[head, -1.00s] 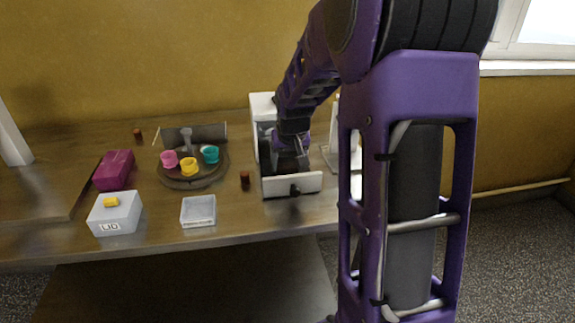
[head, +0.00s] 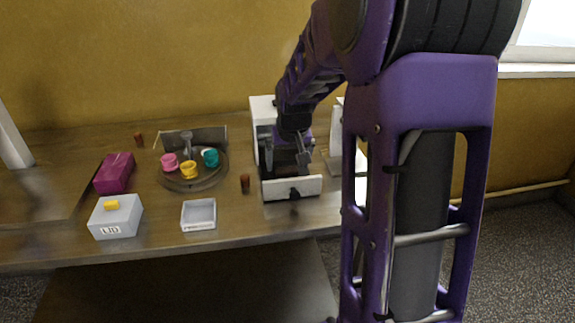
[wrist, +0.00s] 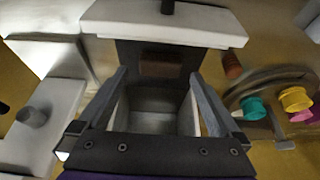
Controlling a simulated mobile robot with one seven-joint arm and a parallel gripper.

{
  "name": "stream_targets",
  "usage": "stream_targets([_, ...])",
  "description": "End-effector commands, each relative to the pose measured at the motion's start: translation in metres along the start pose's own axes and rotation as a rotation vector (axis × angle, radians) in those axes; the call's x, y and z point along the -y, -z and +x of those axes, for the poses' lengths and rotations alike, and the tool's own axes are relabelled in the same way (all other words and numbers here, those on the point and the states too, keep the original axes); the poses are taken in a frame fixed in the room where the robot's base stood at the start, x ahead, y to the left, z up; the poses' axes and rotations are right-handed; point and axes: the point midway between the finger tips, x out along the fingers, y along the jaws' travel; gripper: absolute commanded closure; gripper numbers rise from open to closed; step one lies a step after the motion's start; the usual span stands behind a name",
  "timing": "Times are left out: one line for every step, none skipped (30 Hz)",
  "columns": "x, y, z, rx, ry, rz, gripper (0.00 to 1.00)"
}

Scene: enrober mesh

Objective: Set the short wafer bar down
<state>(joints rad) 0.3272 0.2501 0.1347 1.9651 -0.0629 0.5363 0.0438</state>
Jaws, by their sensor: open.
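A brown bar (wrist: 162,65), which looks like the short wafer bar, lies in the dark near end of the open drawer in the wrist view, just behind the drawer front (wrist: 165,22). My gripper (wrist: 160,78) is open, with its fingers spread apart to either side of the drawer's interior and nothing held between them. In the head view my gripper (head: 288,162) is over the open drawer, whose white front (head: 292,187) has a black knob. The bar cannot be made out in the head view.
A round tray (head: 190,183) holds pink, yellow and teal cups. A small brown cylinder (head: 245,183) stands left of the drawer. An open pale box (head: 199,214), a box marked LID (head: 115,218) and a magenta block (head: 114,172) are farther left. A white stand is right of the drawer.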

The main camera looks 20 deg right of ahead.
Motion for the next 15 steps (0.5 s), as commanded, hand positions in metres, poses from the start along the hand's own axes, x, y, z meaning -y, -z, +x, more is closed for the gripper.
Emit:
stream_targets([0.0,0.002,-0.015,-0.004,-0.001,0.001,0.0])
stream_targets([0.0,0.002,-0.022,-0.005,-0.001,0.001,0.0])
stream_targets([0.0,0.002,-0.032,-0.004,0.0,0.001,0.0])
stream_targets([0.0,0.002,-0.038,-0.005,0.0,0.001,0.0])
stream_targets([0.0,0.002,-0.045,-0.005,-0.001,0.0,0.0])
stream_targets([0.0,0.002,-0.053,-0.004,-0.001,0.0,0.0])
stream_targets([0.0,0.002,-0.059,-0.005,-0.001,0.0,0.0])
stream_targets([0.0,0.002,-0.065,-0.004,0.0,0.0,0.0])
stream_targets([0.0,0.001,-0.071,-0.004,0.0,0.001,0.0])
stream_targets([0.0,0.001,-0.076,-0.004,0.0,0.001,0.0])
stream_targets([0.0,0.001,-0.08,-0.003,0.0,0.001,0.0])
stream_targets([0.0,0.001,-0.085,-0.002,0.0,0.001,0.0])
stream_targets([0.0,0.001,-0.088,-0.002,0.0,0.001,0.0])
stream_targets([0.0,0.001,-0.09,-0.002,0.0,0.001,0.0])
stream_targets([0.0,0.001,-0.093,-0.001,0.0,0.001,0.0])
